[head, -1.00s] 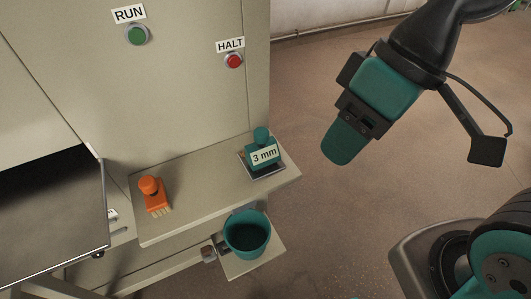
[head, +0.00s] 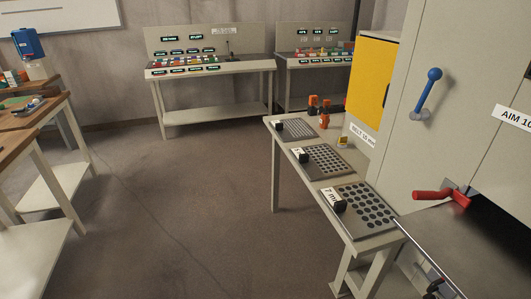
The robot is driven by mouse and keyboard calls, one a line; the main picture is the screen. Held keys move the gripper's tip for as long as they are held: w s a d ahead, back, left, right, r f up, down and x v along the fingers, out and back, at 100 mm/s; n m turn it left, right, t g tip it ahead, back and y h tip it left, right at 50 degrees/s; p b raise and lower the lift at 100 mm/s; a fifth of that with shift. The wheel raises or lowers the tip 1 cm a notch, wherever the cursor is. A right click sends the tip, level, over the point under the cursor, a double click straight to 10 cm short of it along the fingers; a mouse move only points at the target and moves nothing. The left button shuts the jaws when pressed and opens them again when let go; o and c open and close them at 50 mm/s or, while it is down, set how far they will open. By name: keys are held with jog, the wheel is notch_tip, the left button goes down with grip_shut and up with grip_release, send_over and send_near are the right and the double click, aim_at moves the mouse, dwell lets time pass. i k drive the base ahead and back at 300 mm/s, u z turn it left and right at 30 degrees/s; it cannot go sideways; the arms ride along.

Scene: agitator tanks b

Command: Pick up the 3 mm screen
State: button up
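Three perforated screens lie in a row on a narrow pale bench (head: 366,240) right of centre. The near screen (head: 372,208) has the largest holes and a tag that seems to read 7 mm. The middle screen (head: 328,160) has smaller holes and a tag I cannot read. The far screen (head: 298,129) has the finest holes; its tag is also unreadable. Each has a dark knob at its left side. I cannot confirm which one is the 3 mm screen. My gripper is not in view.
A machine cabinet with a yellow panel (head: 372,78), blue lever (head: 428,92) and red handle (head: 438,195) stands right of the bench. Small orange items (head: 324,120) sit at its far end. A display table (head: 210,68) stands behind, wooden-topped tables (head: 20,147) at left. Floor between is clear.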

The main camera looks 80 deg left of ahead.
aim_at(291, 129)
jog(key=u, duration=0.8)
jog(key=k, duration=1.1)
jog(key=u, duration=1.45)
jog(key=i, duration=0.65)
jog(key=u, duration=0.85)
jog(key=i, duration=1.65)
jog(key=z, duration=1.2)
jog(key=i, duration=0.7)
jog(key=z, duration=0.75)
